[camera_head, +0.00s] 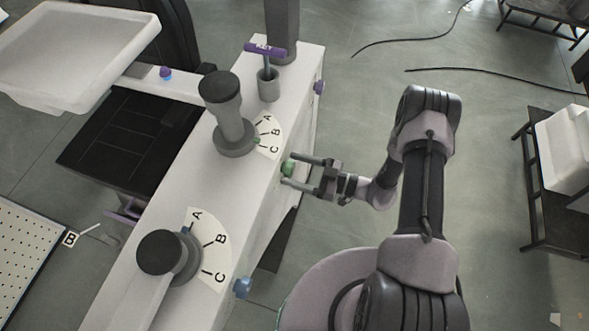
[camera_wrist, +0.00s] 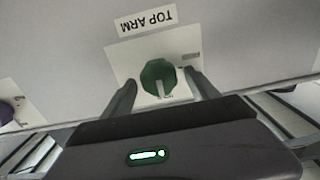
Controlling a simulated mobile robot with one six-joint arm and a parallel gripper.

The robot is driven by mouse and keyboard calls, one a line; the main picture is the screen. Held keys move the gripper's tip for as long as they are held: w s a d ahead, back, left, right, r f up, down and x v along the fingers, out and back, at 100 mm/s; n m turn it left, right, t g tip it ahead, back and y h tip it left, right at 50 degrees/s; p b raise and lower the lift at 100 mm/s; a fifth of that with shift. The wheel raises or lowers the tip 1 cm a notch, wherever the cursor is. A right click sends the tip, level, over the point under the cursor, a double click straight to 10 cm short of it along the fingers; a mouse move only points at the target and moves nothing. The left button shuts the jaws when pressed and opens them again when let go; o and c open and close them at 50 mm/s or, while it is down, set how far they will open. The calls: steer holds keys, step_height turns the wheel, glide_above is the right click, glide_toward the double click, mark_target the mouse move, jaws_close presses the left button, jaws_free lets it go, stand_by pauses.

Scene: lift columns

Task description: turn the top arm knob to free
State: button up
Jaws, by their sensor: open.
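The top arm knob is a green knob (camera_wrist: 158,77) with a pale pointer line, on a light plate (camera_wrist: 125,62) below a label reading TOP ARM (camera_wrist: 146,21) that appears upside down in the wrist view. The green knob (camera_head: 287,168) also shows on the right side face of the white cabinet in the head view. My gripper (camera_head: 287,171) is open, with its fingertips at either side of the knob. In the wrist view my gripper's two fingers (camera_wrist: 160,83) flank the knob with gaps visible. The small words on the plate are too blurred to read.
The white cabinet (camera_head: 120,290) carries two dark posts with A, B, C dials (camera_head: 212,250). A blue knob (camera_head: 242,287) and a purple knob (camera_head: 319,87) sit on the same side face.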

steer(key=shift+w+a, duration=0.1)
steer(key=shift+a, duration=0.05)
steer(key=c, duration=1.3)
steer(key=shift+c, duration=0.2)
